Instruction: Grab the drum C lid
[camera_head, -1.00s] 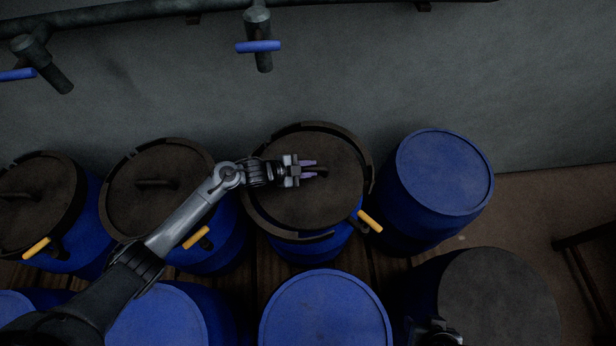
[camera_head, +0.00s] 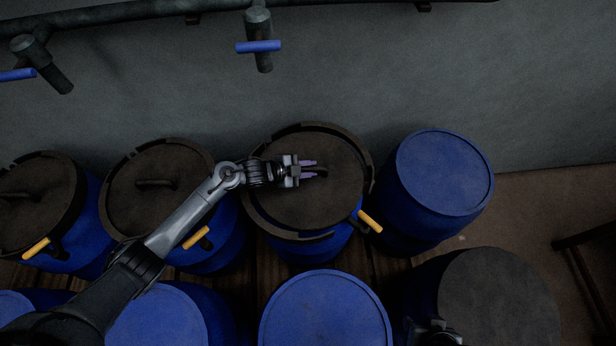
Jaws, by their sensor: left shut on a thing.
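The drum C lid (camera_head: 298,207) is a dark brown disc on the third lidded blue drum from the left. It lies inside a dark ring, and I see no gap under it. My left gripper (camera_head: 312,169) reaches over it from the left. Its fingers are shut on the lid's handle (camera_head: 322,172), a short dark bar near the lid's middle, partly hidden by the fingers. A part of my right arm shows at the bottom edge, too dark and cut off to show the jaws.
Two more lidded drums (camera_head: 159,190) (camera_head: 36,200) stand to the left. A blue-topped drum (camera_head: 445,172) stands close on the right. More drums (camera_head: 325,312) stand in front. Pipe taps (camera_head: 258,40) hang from the wall behind. Yellow levers (camera_head: 370,221) stick out at the drums' fronts.

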